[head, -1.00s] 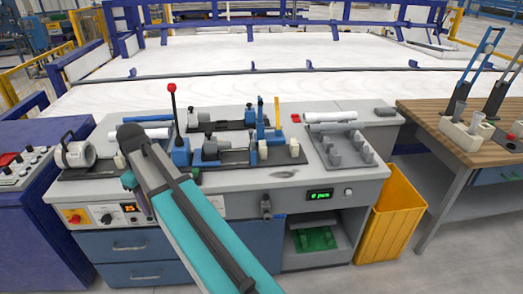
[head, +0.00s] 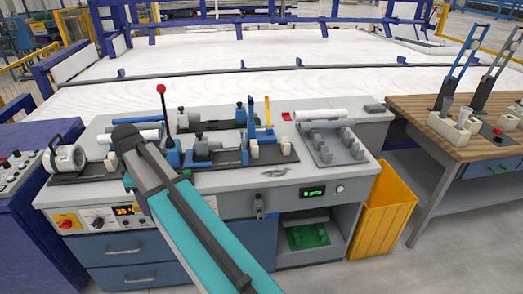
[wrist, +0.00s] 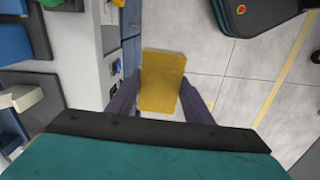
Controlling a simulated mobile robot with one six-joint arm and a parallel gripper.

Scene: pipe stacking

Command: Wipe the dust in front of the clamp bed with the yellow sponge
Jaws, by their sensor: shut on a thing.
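The yellow sponge (wrist: 162,80) is between the two dark fingers of my gripper (wrist: 160,92) in the wrist view. My gripper is shut on it, and pale floor tiles show behind it. In the head view my arm covers the left middle of the bench, and the gripper and sponge are hidden. The clamp bed (head: 213,160) is a dark plate with blue and pale clamp parts, behind and right of my arm. A small grey dust smear (head: 275,172) lies on the bench top in front of the clamp bed's right end.
A red-knobbed lever (head: 162,110) stands upright beside my arm. A grey rack with posts (head: 335,150) and a white pipe (head: 320,115) are at the bench's right. A yellow bin (head: 383,215) stands on the floor between the bench and the wooden table (head: 470,150).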

